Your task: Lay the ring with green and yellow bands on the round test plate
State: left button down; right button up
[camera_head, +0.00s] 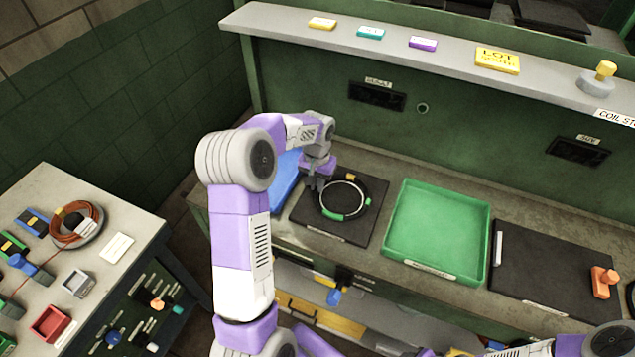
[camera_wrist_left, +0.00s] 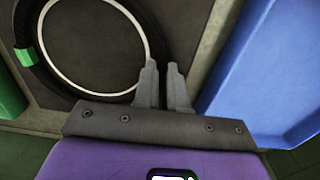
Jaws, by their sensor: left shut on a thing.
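The black ring with green and yellow bands (camera_head: 334,217) is at the dark square mat, around a thin white circle (camera_head: 363,192). The white circle appears to be the edge of the round test plate. In the left wrist view the black ring (camera_wrist_left: 152,32) surrounds the white circle, with a green band at left. My left gripper (camera_head: 315,184) is at the ring's left side, its fingers (camera_wrist_left: 163,90) close together on the ring's rim. I cannot tell whether the ring touches the plate. My right gripper is out of view; part of its arm shows at the bottom right.
A blue tray (camera_head: 284,184) lies left of the dark mat (camera_head: 368,228). A green tray (camera_head: 481,234) stands to the right, then a dark board (camera_head: 550,264) with an orange piece (camera_head: 604,280). A shelf (camera_head: 440,60) runs behind. A side table (camera_head: 125,215) holds a coil and small parts.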

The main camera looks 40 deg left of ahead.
pick_arm(q)
jog(key=c, duration=1.2)
grip_release()
jog(key=shift+f, duration=0.1)
notch_tip(320, 180, up, 12)
jog(key=shift+r+p, duration=0.15)
jog(key=shift+p, duration=0.5)
